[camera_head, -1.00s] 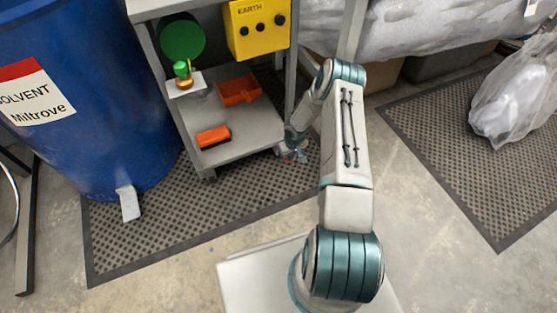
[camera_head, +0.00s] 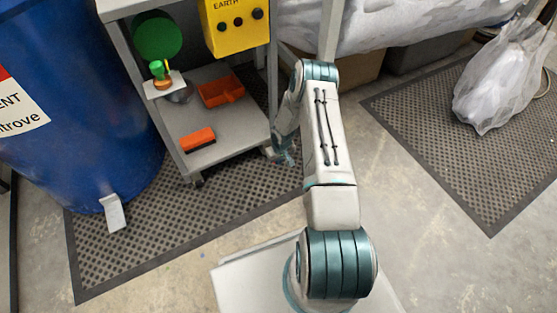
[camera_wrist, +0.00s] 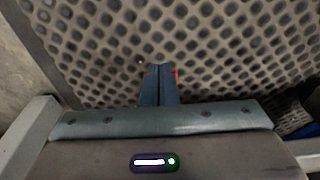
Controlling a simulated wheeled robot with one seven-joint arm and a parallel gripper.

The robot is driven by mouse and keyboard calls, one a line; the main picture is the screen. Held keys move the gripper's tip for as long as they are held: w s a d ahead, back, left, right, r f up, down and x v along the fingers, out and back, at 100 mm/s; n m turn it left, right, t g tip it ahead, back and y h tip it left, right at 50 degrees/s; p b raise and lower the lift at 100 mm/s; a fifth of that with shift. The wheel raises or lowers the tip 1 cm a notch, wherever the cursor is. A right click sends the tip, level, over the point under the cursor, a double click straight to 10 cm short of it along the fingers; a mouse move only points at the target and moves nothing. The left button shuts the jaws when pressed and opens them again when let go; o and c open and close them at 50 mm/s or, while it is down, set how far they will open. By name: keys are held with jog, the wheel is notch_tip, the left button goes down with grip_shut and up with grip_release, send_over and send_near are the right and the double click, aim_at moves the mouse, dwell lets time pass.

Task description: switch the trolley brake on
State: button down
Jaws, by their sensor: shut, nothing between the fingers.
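The grey trolley (camera_head: 222,128) stands on the perforated mat in the head view, with small casters at its lower corners. One front caster (camera_head: 196,181) shows at the left; the right corner is partly hidden by my arm. My gripper (camera_head: 287,158) is low beside that right corner; contact cannot be told. In the wrist view my gripper (camera_wrist: 160,72) is shut and empty, its fingers over the mat. Small red bits show beside the fingertips; I cannot tell what they belong to. I cannot make out the brake clearly.
A blue solvent drum (camera_head: 85,110) stands left of the trolley. Orange items (camera_head: 198,140) lie on the lower shelf. A yellow EARTH box (camera_head: 235,25) sits above. A bagged bundle (camera_head: 500,85) lies at the right.

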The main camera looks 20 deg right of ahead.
jog(key=shift+r, duration=0.1)
jog(key=s+d+r+p, duration=0.1)
jog(key=s+r+p, duration=0.5)
jog(key=s+r, duration=0.3)
jog(key=shift+d+r+p, duration=0.15)
jog(key=shift+r+p, duration=0.2)
jog(key=shift+r, duration=0.1)
jog(key=shift+s, duration=0.1)
